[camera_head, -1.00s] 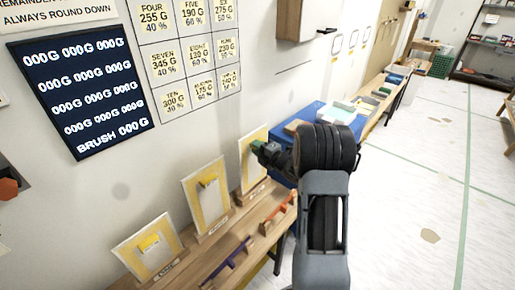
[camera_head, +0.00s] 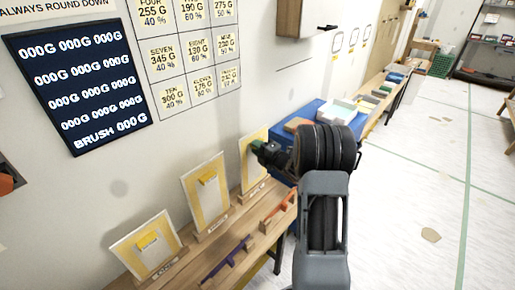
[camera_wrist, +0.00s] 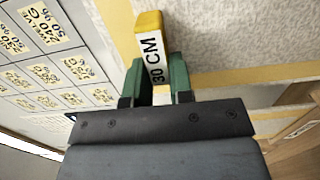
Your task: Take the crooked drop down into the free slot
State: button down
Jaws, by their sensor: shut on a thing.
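Three pale drops with yellow edges stand along a wooden bench in the head view: a left one (camera_head: 128,252), a middle one (camera_head: 202,198) and a far one (camera_head: 253,148). My gripper (camera_head: 260,147) is at the far drop and hides part of it. In the wrist view my gripper (camera_wrist: 158,72) has its green fingers shut on a yellow and white block (camera_wrist: 150,30) marked "30 CM". A pale patterned sheet with a yellow edge (camera_wrist: 250,75) lies just beyond. I cannot tell which drop is crooked, and no free slot is clear.
The wooden bench (camera_head: 228,252) carries a purple tool (camera_head: 227,260) and an orange one (camera_head: 280,204) in front of the drops. A blue table (camera_head: 320,112) with stacked items stands beyond. The wall with number charts is close on the left; open floor (camera_head: 420,190) is on the right.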

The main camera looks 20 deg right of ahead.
aim_at(252, 153)
jog(key=shift+f+b, duration=2.3)
jog(key=shift+b, duration=0.15)
jog(key=c, duration=0.9)
grip_release()
jog(key=v, duration=1.3)
jog(key=shift+s+d, duration=0.2)
jog(key=shift+s, duration=0.15)
